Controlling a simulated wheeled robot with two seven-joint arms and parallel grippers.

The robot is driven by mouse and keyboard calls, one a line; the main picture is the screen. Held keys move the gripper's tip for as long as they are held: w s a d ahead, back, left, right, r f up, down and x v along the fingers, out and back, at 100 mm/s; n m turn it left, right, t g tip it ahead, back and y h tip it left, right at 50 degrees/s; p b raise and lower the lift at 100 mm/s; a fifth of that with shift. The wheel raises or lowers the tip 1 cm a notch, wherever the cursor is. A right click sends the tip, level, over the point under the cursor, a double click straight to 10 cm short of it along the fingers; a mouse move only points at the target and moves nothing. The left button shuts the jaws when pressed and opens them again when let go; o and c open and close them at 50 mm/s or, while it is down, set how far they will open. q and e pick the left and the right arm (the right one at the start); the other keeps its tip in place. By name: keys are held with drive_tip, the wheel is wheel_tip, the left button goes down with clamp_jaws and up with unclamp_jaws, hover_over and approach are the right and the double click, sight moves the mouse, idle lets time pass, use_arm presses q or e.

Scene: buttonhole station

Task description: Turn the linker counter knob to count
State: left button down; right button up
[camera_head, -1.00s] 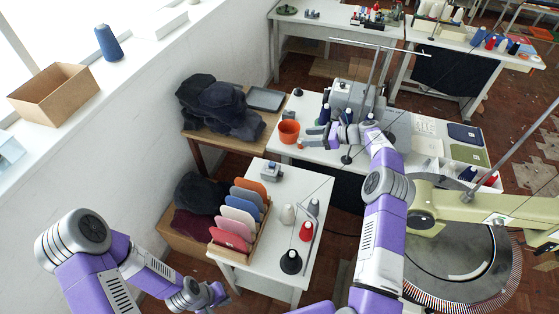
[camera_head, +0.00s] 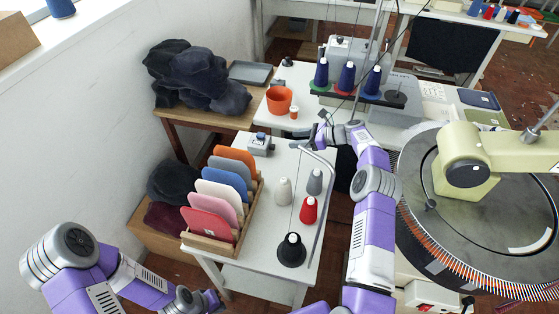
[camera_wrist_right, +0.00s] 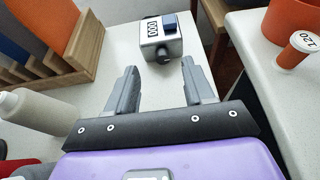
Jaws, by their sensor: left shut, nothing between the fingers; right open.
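The linker counter (camera_head: 260,146) is a small grey-white box with a blue part on top, at the back of the small white table. In the right wrist view, the counter (camera_wrist_right: 158,40) shows a 0000 display, and its dark round knob (camera_wrist_right: 166,56) faces my gripper. My right gripper (camera_wrist_right: 159,68) is open and empty, with the knob just beyond and between its fingertips, apart from it. In the head view, my right gripper (camera_head: 319,131) is small and partly hidden by its arm. My left gripper (camera_head: 208,301) is shut and empty, low at the left.
A wooden rack of coloured panels (camera_head: 249,219) stands left on the small table (camera_head: 272,208). Yarn cones (camera_head: 308,210) and a thin bent stand (camera_head: 318,220) stand right. An orange pot (camera_head: 279,99) and a small 120 container (camera_wrist_right: 298,50) sit on the neighbouring table. A large round machine (camera_head: 480,215) is at right.

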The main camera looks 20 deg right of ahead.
sight(280, 153)
wheel_tip(280, 153, down, 3)
drive_tip(key=shift+f+b, duration=0.1)
drive_tip(key=shift+b, duration=0.9)
drive_tip(key=shift+w+a+f, duration=0.1)
drive_tip(key=shift+a, duration=0.05)
drive_tip(key=b+x, duration=0.2)
drive_tip(key=x, duration=0.5)
drive_tip(key=shift+w, duration=0.1)
use_arm(q)
wheel_tip(280, 153, down, 5)
drive_tip(key=shift+f, duration=0.2)
